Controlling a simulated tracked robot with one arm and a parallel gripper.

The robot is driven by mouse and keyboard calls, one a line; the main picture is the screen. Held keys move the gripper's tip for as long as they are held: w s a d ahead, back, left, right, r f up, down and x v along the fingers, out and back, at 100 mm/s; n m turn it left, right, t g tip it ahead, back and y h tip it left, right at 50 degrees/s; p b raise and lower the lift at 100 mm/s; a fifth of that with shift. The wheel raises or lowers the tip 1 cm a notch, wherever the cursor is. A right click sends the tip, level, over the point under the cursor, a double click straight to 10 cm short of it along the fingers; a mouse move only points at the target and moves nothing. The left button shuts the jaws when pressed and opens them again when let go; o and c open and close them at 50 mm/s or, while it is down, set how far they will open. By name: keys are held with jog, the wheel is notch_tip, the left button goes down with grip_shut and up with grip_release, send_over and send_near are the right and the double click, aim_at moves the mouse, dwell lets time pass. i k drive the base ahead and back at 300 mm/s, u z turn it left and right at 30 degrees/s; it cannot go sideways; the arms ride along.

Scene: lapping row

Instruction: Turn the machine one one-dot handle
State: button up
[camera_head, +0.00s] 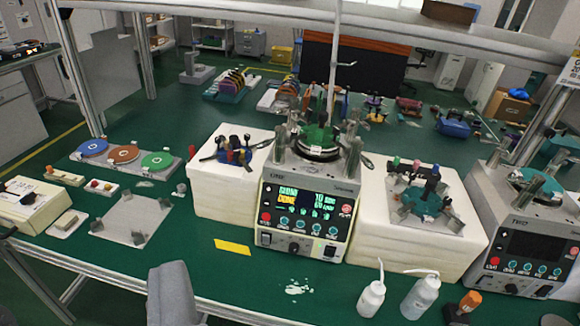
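Machine one (308,213), marked ONE, stands upright on the green bench in the middle of the view. Its display (303,199) is lit with green and yellow text. A round plate with a green part (318,138) sits on its top. Metal handles stand around the plate, one on the left (281,140) and one on the right (352,155). The dot marks on the handles are too small to read, so I cannot tell which has one dot. My gripper is not recognisable in view, and nothing touches the machine.
Machine two (529,239), with a dark display, stands at the right. White blocks (222,195) with fixtures flank machine one. Two white bottles (372,298) stand at the front. A grey rounded shape (172,293) rises at the lower left. An overhead rail (330,22) crosses the top.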

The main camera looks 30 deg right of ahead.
aim_at(280, 139)
jog(key=z, duration=0.05)
jog(key=k, duration=0.55)
jog(key=u, duration=0.7)
jog(key=i, duration=1.85)
jog(key=z, duration=0.75)
